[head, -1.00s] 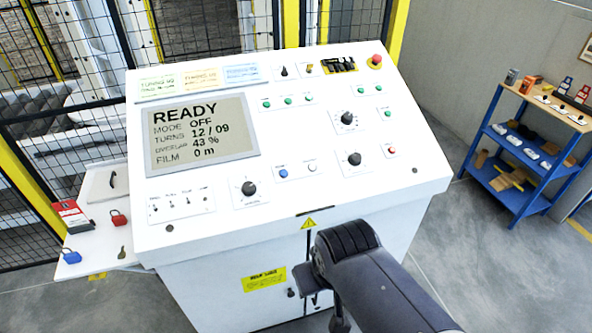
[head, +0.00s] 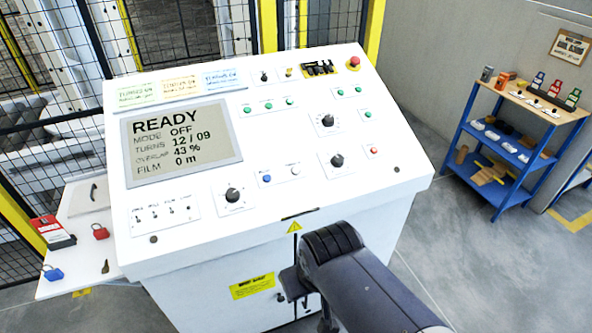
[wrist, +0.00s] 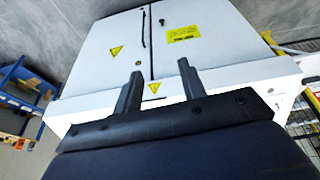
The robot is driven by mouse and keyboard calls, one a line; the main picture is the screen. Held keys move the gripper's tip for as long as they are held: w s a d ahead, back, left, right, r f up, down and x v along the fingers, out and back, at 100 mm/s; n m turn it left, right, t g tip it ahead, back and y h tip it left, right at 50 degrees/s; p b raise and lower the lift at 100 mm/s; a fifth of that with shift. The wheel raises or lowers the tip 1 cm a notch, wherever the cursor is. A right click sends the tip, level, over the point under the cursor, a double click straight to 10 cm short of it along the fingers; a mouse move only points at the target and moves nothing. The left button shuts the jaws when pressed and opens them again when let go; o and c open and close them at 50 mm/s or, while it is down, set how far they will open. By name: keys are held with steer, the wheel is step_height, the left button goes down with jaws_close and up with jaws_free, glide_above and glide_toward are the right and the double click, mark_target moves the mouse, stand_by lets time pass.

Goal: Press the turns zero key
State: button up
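The white sloped control panel (head: 270,215) fills the middle of the head view. Its screen (head: 182,146) reads READY, mode OFF, turns 12 / 09, overlap 43 %, film 0 m. A blue button (head: 266,179) and a white button (head: 295,170) sit below and right of the screen; their small labels are not legible, so I cannot tell which is the turns zero key. My gripper (head: 290,284) is low in front of the cabinet, below the panel's front edge and apart from the buttons. In the wrist view its fingers (wrist: 160,70) are spread and empty, facing the cabinet front.
Black knobs (head: 232,195) (head: 337,160), a small red button (head: 374,149) and a red emergency stop (head: 353,63) are on the panel. A side shelf (head: 82,262) holds padlocks. A blue rack (head: 455,150) stands right; grey floor is clear between.

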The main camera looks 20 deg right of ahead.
jaws_close()
stand_by(1.4)
